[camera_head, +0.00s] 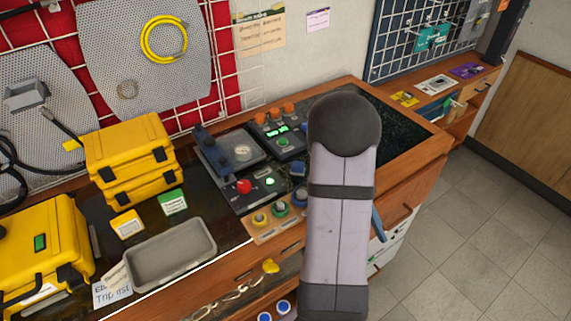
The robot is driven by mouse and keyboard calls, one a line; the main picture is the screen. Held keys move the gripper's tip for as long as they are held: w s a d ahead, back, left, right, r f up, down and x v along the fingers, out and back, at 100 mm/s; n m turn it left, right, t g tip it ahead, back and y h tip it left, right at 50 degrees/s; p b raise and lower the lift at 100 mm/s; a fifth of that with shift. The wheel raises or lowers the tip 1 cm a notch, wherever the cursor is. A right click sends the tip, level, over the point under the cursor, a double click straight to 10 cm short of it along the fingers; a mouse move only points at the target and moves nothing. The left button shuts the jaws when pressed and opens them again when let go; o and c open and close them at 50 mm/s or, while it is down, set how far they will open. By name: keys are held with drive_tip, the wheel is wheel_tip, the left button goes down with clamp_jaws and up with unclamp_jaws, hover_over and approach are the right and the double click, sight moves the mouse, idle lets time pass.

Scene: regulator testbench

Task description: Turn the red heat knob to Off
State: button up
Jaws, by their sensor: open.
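A round red knob (244,187) sits at the left front of the dark control panel (258,203) on the bench. Its pointer and any Off marking are too small to read, so I cannot tell its setting. A green light (269,181) glows just right of it. My arm's large grey link stands in front of the panel's right side. My gripper cannot be made out; the arm link seems to hide it. Nothing is seen touching the red knob.
Orange knobs (274,114) and green displays (278,131) are at the panel's back. A dial unit (240,151) stands behind the red knob. Coloured knobs on a wooden strip (265,231) lie in front. A grey tray (170,258) and yellow cases (130,150) fill the left.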

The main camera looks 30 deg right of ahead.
drive_tip(key=w+a+r+t+h+p, duration=0.25)
drive_tip(key=w+r, duration=0.35)
drive_tip(key=w, duration=0.3)
wheel_tip(320, 180, up, 8)
drive_tip(key=m+t+y+p, duration=0.3)
drive_tip(key=m+t+p, duration=0.3)
drive_tip(key=m, duration=0.6)
hover_over(244, 184)
drive_tip(key=shift+s+d, duration=0.1)
drive_tip(key=shift+s, duration=0.25)
drive_tip(key=shift+w+a+m+y, duration=0.2)
drive_tip(key=shift+w+m+y, duration=0.2)
drive_tip(key=shift+m, duration=0.1)
drive_tip(key=shift+f+p, duration=0.7)
drive_tip(key=shift+f, duration=2.9)
drive_tip(key=shift+c, duration=0.6)
drive_tip(key=c, duration=0.9)
